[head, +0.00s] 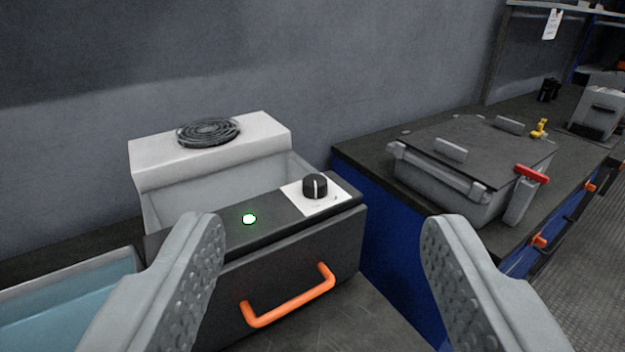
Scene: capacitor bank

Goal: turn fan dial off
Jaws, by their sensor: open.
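The fan dial (315,186) is a black round knob with a white pointer line, on a white plate (332,203) at the right of a dark panel top. The pointer line looks roughly upright in the picture. A lit green light (249,219) is on the same panel, left of the dial. A round black fan grille (208,132) sits on the white housing (215,152) behind. My gripper (328,240) is open and empty, its two grey fingers wide apart in front of the panel. The dial shows between them, farther off, and nothing touches it.
An orange handle (290,298) sticks out from the panel's front, below the dial. A tub of bluish liquid (70,305) is at the lower left. On the right counter stands a grey lidded case (470,160) with a red-handled lever (531,174).

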